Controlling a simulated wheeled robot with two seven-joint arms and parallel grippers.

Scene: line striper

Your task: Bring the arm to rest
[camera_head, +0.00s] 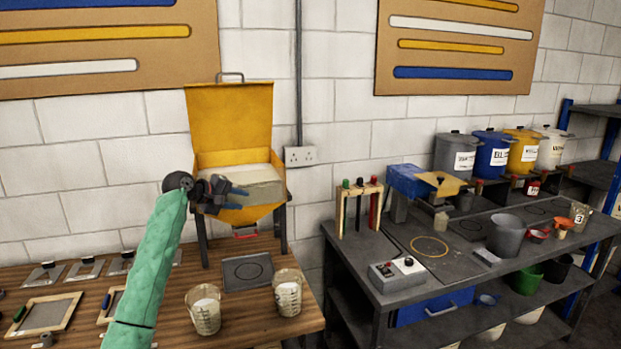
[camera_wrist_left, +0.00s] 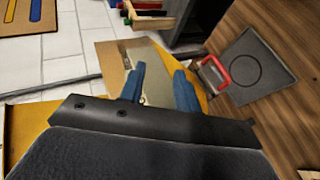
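My left arm, in a green sleeve (camera_head: 153,260), rises from the bottom of the head view. Its gripper (camera_head: 236,193) is in front of the yellow hopper (camera_head: 228,120), level with the pale material in its open top. In the left wrist view the two blue fingers (camera_wrist_left: 160,88) are apart with nothing held between them. The hopper's yellow edge and pale contents show beyond the fingers. I cannot tell the exact gap between gripper and hopper. My right gripper is in neither view.
Two beakers of white material (camera_head: 204,309) (camera_head: 288,292) stand on the wooden bench beside a dark plate (camera_head: 247,272). A red handle (camera_head: 245,233) is under the hopper. Framed screens (camera_head: 46,314) lie at left. A grey bench (camera_head: 440,262) with buckets stands at right.

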